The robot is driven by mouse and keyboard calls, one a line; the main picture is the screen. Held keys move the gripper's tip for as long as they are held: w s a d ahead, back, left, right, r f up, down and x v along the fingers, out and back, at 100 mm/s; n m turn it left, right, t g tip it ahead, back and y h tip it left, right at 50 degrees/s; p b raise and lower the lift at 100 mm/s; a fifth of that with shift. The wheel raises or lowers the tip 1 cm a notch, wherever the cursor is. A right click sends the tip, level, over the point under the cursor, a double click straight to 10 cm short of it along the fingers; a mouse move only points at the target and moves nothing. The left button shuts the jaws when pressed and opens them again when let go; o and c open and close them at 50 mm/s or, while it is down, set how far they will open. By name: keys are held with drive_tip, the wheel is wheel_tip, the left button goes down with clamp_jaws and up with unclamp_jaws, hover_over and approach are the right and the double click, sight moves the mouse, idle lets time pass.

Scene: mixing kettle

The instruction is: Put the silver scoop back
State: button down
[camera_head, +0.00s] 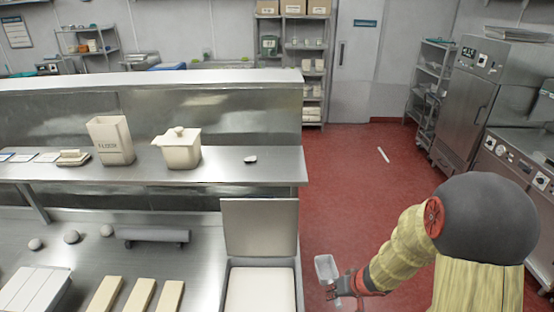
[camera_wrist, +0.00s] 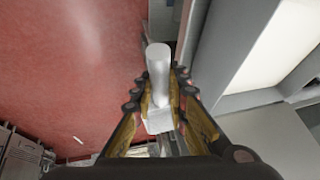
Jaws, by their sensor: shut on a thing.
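The silver scoop (camera_head: 326,268) is in my gripper (camera_head: 343,285) in the head view, held over the red floor just right of the counter's end. Its tray-like bowl sits above and left of the fingers. In the wrist view, the fingers (camera_wrist: 160,88) close on both sides of a pale grey, rounded handle-like part of the scoop (camera_wrist: 158,62).
A steel shelf (camera_head: 230,176) holds a flour container (camera_head: 111,141), a lidded cream pot (camera_head: 181,150) and a small object (camera_head: 250,159). Below is a white-filled bin (camera_head: 260,290) with a raised lid (camera_head: 259,228). Red floor (camera_head: 350,190) is open to the right.

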wheel_tip(320, 180, down, 14)
drive_tip(key=b, duration=1.3)
drive_tip(key=shift+f, duration=0.15)
